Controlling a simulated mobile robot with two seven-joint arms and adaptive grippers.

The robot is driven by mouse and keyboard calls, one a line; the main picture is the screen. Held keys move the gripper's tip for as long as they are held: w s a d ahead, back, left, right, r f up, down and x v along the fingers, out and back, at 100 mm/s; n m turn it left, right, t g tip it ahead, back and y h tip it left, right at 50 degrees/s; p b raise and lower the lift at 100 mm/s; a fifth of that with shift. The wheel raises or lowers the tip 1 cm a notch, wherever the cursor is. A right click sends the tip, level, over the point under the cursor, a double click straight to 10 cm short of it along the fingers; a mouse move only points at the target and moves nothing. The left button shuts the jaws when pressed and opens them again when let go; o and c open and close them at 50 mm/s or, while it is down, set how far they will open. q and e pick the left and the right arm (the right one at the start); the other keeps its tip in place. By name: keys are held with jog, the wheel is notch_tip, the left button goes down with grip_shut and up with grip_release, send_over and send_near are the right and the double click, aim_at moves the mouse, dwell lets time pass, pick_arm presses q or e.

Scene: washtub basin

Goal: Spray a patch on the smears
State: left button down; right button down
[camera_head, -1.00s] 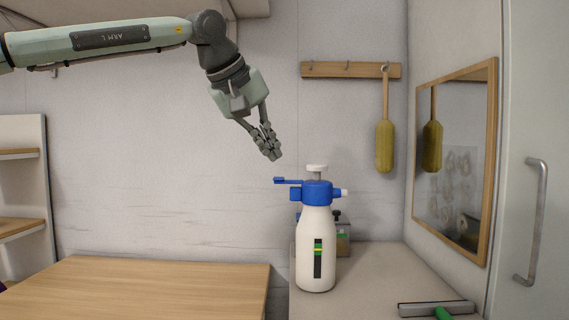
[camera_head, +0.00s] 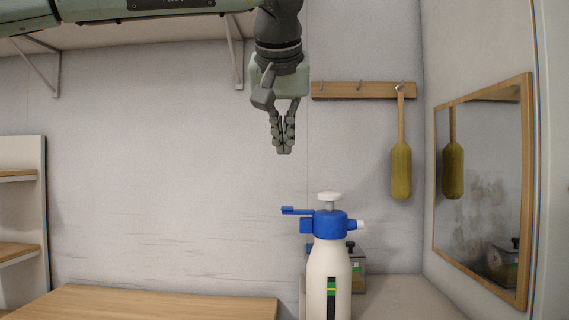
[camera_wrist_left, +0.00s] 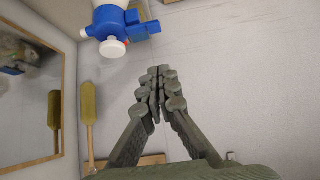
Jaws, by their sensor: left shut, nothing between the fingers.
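The white spray bottle (camera_head: 329,275) with a blue pump head (camera_head: 331,224) stands upright on the light counter. Pale grey smears (camera_head: 470,215) show on the wood-framed mirror (camera_head: 515,240) on the right wall. My left gripper (camera_head: 284,150) points down, shut and empty, above and to the left of the bottle's top, apart from it. In the left wrist view the shut fingers (camera_wrist_left: 157,85) are clear of the bottle's pump head (camera_wrist_left: 118,28). My right gripper is not in view.
A wooden rail (camera_head: 363,90) on the back wall holds a hanging yellow-green brush (camera_head: 401,170). A grey-green object (camera_head: 357,268) stands behind the bottle. A wooden tabletop (camera_head: 150,303) lies at left, with shelves (camera_head: 18,212) beyond. The wall space left of the bottle is clear.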

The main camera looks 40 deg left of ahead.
pick_arm(q)
send_over(284, 207)
jog(key=s+d, duration=0.1)
notch_tip(284, 207, down, 6)
jog(key=f, duration=0.4)
jog(key=shift+s+d+f, duration=0.15)
jog(key=shift+s, duration=0.05)
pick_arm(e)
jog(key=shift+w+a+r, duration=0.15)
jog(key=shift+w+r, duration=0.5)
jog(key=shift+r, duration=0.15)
pick_arm(q)
jog(key=shift+s+a+f+n+t+h+b, duration=0.2)
jog(key=shift+f+n+t+h+b, duration=0.2)
jog(key=shift+h+b, duration=0.2)
jog(key=shift+s+a+f+n+t+h+b, duration=0.1)
jog(key=shift+a+f+n+t+h+b, duration=0.15)
jog(key=shift+n+h+b, duration=0.3)
jog(key=shift+d+f+m, duration=0.1)
jog(key=shift+d+m, duration=0.05)
jog(key=shift+m, duration=0.1)
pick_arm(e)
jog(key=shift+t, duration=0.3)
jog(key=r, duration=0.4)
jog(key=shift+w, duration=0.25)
